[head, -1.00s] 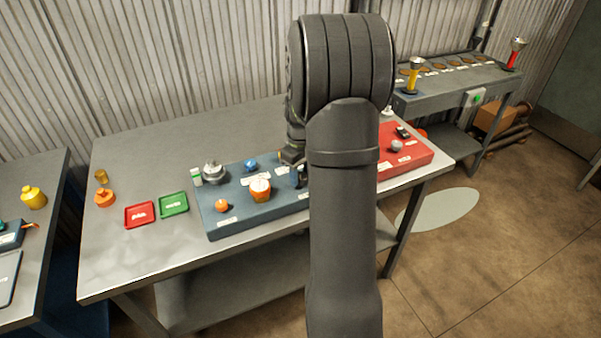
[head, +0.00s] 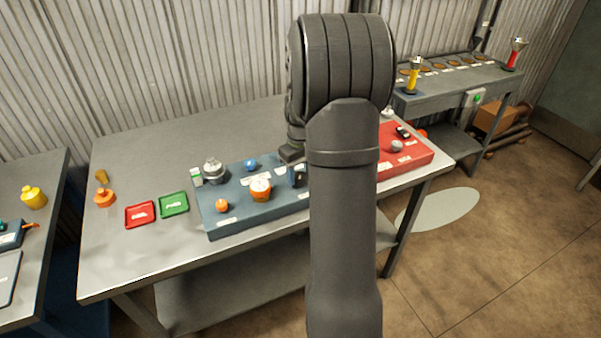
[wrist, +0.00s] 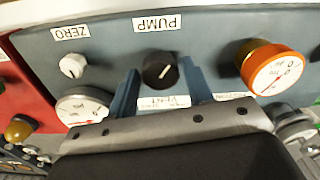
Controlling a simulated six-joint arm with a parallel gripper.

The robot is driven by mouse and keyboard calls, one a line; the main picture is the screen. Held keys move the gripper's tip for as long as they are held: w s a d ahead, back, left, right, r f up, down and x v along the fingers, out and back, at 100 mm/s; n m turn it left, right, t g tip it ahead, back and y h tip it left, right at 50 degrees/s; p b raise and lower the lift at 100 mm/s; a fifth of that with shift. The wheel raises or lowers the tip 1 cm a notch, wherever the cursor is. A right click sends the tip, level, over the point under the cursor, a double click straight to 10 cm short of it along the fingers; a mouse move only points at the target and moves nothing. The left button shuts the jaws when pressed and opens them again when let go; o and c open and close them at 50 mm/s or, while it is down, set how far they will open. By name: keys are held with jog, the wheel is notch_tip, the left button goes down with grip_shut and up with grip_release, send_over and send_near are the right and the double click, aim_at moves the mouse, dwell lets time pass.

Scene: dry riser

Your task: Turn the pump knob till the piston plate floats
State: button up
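In the wrist view the black pump knob (wrist: 160,70) sits on the blue panel below an upside-down PUMP label (wrist: 156,24). My gripper (wrist: 162,84) has one finger on each side of the knob, and gaps show between fingers and knob. In the head view my gripper (head: 293,165) is over the blue panel (head: 232,222), largely hidden by my arm, and the knob cannot be seen. A silver round piece (head: 213,170), possibly the piston and plate, stands at the panel's back left. Whether any plate floats cannot be told.
An orange-rimmed gauge (wrist: 270,68) and a white ZERO knob (wrist: 72,66) flank the pump knob. A red panel (head: 410,155) is to the right.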

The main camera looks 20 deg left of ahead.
jog(key=shift+o, duration=0.9)
notch_tip(320, 180, up, 17)
jog(key=shift+r, duration=0.2)
jog(key=shift+f, duration=0.1)
notch_tip(320, 180, down, 17)
jog(key=shift+f, duration=0.1)
dwell(0.4)
dwell(0.3)
